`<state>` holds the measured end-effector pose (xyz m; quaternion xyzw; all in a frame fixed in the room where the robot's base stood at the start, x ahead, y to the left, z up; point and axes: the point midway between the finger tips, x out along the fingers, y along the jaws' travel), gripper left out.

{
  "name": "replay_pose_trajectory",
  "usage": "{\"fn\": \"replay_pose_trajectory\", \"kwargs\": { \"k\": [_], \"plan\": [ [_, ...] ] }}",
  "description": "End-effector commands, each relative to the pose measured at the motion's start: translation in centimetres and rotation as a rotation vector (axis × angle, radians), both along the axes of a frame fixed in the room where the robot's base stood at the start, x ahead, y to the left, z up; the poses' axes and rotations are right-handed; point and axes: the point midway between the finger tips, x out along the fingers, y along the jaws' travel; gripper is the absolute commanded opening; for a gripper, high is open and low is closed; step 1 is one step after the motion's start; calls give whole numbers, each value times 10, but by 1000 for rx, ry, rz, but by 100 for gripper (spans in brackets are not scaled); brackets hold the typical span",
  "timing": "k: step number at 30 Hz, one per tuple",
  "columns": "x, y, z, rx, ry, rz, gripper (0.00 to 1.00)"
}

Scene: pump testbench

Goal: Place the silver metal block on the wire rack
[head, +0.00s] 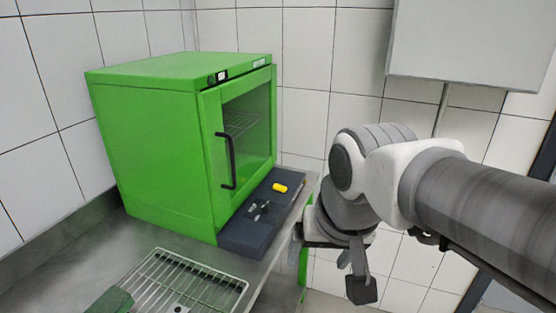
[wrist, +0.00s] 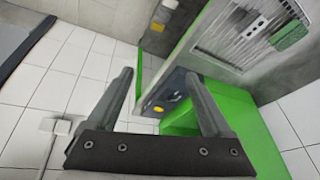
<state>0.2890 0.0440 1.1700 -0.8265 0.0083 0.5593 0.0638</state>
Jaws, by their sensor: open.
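My gripper (head: 357,277) hangs off the bench's right side in the head view, apart from the bench items. In the wrist view my gripper (wrist: 159,73) has its two fingers wide apart with nothing between them. A wire rack (head: 190,282) lies on the bench at the front; the wrist view shows it too (wrist: 228,42). Small silvery pieces (head: 258,208) lie on a dark mat (head: 240,237) before the green cabinet. They are too small to tell whether one is the silver metal block.
A green cabinet (head: 150,145) with a glass door and black handle stands at the back; its door looks shut. A yellow piece (head: 280,188) lies on the mat. A green block (head: 112,301) sits at the rack's left corner. Bare steel bench (head: 150,238) lies between rack and cabinet.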

Motion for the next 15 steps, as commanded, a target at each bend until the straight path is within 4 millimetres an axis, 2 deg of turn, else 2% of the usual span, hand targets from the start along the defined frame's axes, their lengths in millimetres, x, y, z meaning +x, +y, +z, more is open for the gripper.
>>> {"fn": "replay_pose_trajectory", "kwargs": {
  "k": [1,3,6,15],
  "plan": [
    [-11,-13,0,-16,-30,8,84],
    [-22,-25,-2,-42,-59,30,84],
    [-33,-36,-4,-73,-90,56,84],
    [-43,-44,-8,-102,-111,80,84]
  ]
}}
